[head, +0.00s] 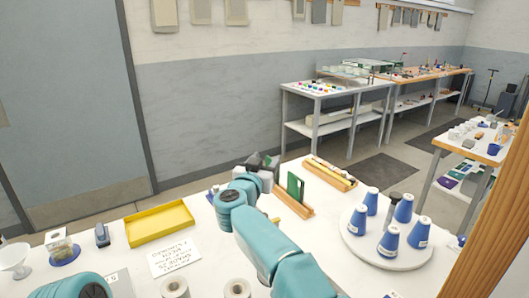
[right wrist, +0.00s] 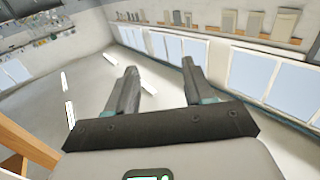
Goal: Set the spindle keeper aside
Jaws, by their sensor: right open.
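A round white turntable (head: 350,245) stands at the right of the bench in the head view and carries several blue cones (head: 403,208). A dark grey-green upright piece (head: 391,205) stands among the cones near the middle; I cannot tell for sure whether it is the spindle keeper. My right gripper (head: 264,160) is beyond the bench's middle, left of the turntable and well apart from it. In the right wrist view its two fingers (right wrist: 160,68) are spread with nothing between them. Only part of my left arm shows at the lower left; its gripper is out of view.
A yellow tray (head: 160,223) lies empty at the left, with a handwritten card (head: 174,258) in front. A wooden rack (head: 293,203) with a green board stands near my right forearm. A wooden tray (head: 331,175) lies behind. White rolls (head: 237,288) stand at the front edge.

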